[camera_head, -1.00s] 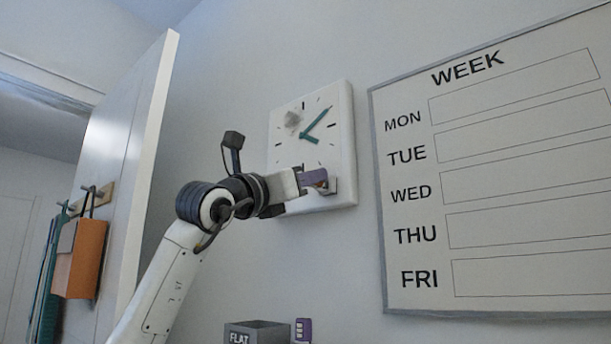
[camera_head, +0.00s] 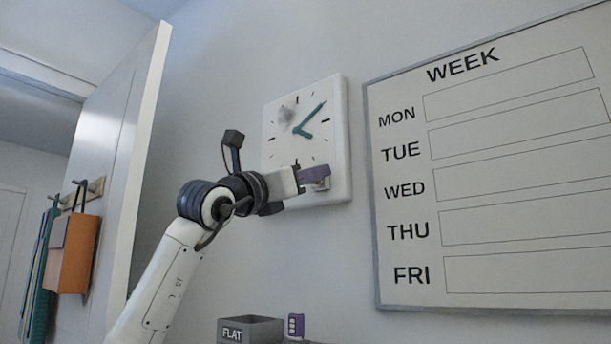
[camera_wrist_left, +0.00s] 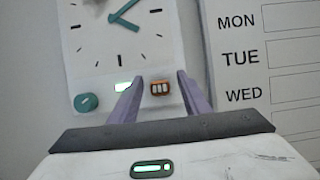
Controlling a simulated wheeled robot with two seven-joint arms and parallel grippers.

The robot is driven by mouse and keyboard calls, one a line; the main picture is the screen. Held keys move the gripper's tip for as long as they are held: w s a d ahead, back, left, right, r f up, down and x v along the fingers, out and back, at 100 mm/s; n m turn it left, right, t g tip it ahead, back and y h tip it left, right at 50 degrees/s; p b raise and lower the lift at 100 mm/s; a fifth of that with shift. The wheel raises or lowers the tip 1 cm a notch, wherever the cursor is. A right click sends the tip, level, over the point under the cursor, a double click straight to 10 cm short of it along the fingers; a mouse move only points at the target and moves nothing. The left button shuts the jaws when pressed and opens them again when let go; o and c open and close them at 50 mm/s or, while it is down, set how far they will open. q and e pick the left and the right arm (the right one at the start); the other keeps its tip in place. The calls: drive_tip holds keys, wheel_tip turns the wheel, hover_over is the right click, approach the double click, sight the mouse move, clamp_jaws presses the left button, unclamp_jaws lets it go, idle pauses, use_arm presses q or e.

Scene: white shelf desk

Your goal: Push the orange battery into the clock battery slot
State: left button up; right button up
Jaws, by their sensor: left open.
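The white clock (camera_head: 335,130) hangs on the wall and also shows in the left wrist view (camera_wrist_left: 165,55). The orange battery (camera_wrist_left: 160,88), with pale bars on its face, is at the lower part of the clock. In the head view this gripper (camera_head: 314,178) covers the clock's lower edge. I cannot tell how deep the battery sits. My right gripper is not in view.
A whiteboard (camera_head: 405,292) headed WEEK hangs to the right of the clock. A grey box (camera_head: 232,334) marked FLAT and a purple-cased object (camera_head: 296,325) are below. A door (camera_head: 125,150) with an orange bag (camera_head: 75,255) is on the left.

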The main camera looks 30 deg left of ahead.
use_arm(q)
drive_tip(key=shift+s+f, duration=0.15)
drive_tip(key=shift+s, duration=0.05)
drive_tip(key=b+v, duration=0.3)
drive_tip(key=v, duration=0.6)
drive_tip(key=shift+s, duration=0.45)
